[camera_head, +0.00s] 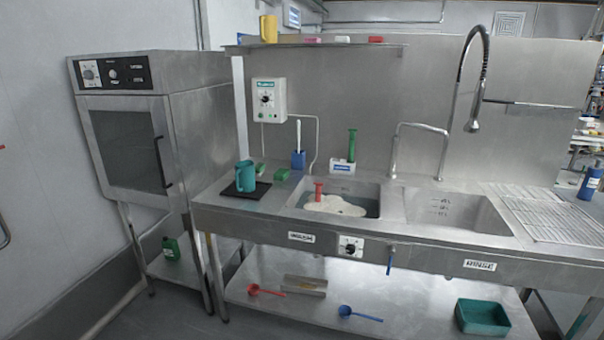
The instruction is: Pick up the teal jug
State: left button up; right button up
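The teal jug (246,177) stands upright on a black mat (232,190) at the left end of the steel sink counter. Its handle shows on its left side. Nothing touches it apart from the mat under it. Neither of my grippers is in the head view.
Right of the jug are green blocks (282,174), a blue brush holder (298,160) and a sink basin (372,205) with foam and a red-handled item (318,191). A steel oven (130,140) stands left. A shelf (330,45) hangs above; the floor in front is clear.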

aim_at(244, 174)
jog(key=z, duration=0.9)
jog(key=i, duration=1.45)
jog(key=u, duration=0.2)
